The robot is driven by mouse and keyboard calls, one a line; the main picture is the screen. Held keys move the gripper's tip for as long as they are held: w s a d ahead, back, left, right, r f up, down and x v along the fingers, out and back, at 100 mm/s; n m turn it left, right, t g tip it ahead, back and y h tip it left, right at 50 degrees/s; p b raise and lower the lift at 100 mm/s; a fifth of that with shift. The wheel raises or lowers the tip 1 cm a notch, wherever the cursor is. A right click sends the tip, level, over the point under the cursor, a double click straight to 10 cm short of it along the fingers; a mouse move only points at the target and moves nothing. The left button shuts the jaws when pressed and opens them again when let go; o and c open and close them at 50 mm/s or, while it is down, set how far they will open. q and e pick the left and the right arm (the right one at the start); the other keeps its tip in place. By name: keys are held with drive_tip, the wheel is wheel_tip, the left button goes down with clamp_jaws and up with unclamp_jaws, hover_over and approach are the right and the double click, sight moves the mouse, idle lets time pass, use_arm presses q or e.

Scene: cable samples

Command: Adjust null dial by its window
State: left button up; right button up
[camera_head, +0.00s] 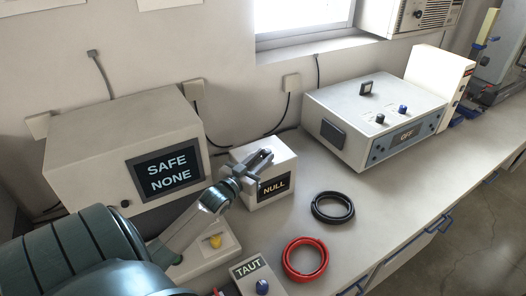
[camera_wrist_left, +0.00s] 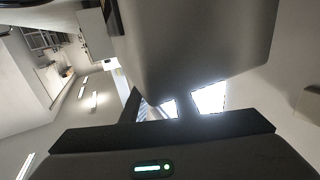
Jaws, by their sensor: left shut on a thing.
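The null box (camera_head: 284,167) is a small white box in the middle of the bench, with a dark window (camera_head: 273,186) on its front that reads NULL. My left gripper (camera_head: 262,160) reaches in from the left and is at the top of this box, shut on the null dial, which its fingers hide. In the left wrist view a large grey surface fills the upper middle, and I cannot tell which thing it belongs to. My right gripper is not in view.
A large box with a SAFE NONE screen (camera_head: 168,170) stands left. A TAUT box (camera_head: 256,277), red ring (camera_head: 289,272) and black ring (camera_head: 316,212) are in front. A white instrument reading OFF (camera_head: 406,134) stands right. Bare bench lies around the rings.

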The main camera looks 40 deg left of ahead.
use_arm(q)
drive_tip(key=shift+a+m+h+b, duration=0.25)
drive_tip(key=shift+m+h+b, duration=0.5)
drive_tip(key=shift+h, duration=0.55)
drive_tip(key=shift+r, duration=0.1)
drive_tip(key=o, duration=1.1)
drive_tip(key=shift+w, duration=0.1)
drive_tip(key=shift+c, duration=0.2)
